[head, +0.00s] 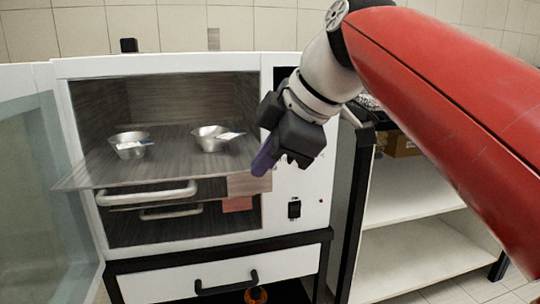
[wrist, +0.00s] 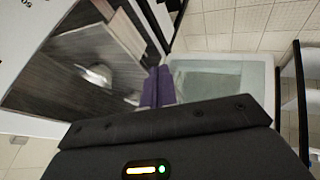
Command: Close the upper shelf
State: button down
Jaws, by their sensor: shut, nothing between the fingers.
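The upper shelf (head: 85,177) is a flat metal plate in the white cabinet (head: 180,66). It is pulled out, with its front edge past the cabinet opening. Two metal bowls stand on it, one at left (head: 130,150) and one at right (head: 210,144). My gripper (head: 262,162) is at the right end of the shelf's front, its purple fingers shut and empty. I cannot tell if they touch the shelf. In the wrist view the purple fingers (wrist: 157,88) are together beside the shelf (wrist: 105,38), where one bowl (wrist: 98,75) shows.
The cabinet's glass door (head: 40,190) stands open at left. A lower shelf with a white handle (head: 170,212) sits inside. A drawer (head: 220,283) is below the cabinet. A white shelving rack (head: 410,190) stands at right, under my red arm.

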aim_at(228, 144)
jog(key=w+a+f, duration=0.2)
jog(key=w+f, duration=0.1)
jog(key=w+a+f, duration=0.1)
jog(key=shift+w+f, duration=0.2)
jog(key=shift+w, duration=0.2)
jog(key=shift+w+a, duration=0.2)
jog(key=shift+w, duration=0.4)
jog(key=shift+w+a+r, duration=0.1)
jog(key=shift+w+a, duration=0.05)
jog(key=shift+w, duration=0.35)
jog(key=w+a+p, duration=0.1)
jog(key=w+p, duration=0.2)
jog(key=w, duration=0.2)
jog(key=w+a+p, duration=0.1)
jog(key=w+p, duration=0.2)
jog(key=w, duration=0.2)
jog(key=w+a+p, duration=0.1)
jog(key=w+p, duration=0.2)
jog(key=w, duration=0.2)
jog(key=shift+w+a+r, duration=0.1)
jog(key=shift+w+a, duration=0.05)
jog(key=shift+a, duration=0.15)
jog(key=shift+w+a+p, duration=0.15)
jog(key=shift+w+p, duration=0.35)
jog(key=shift+w, duration=0.05)
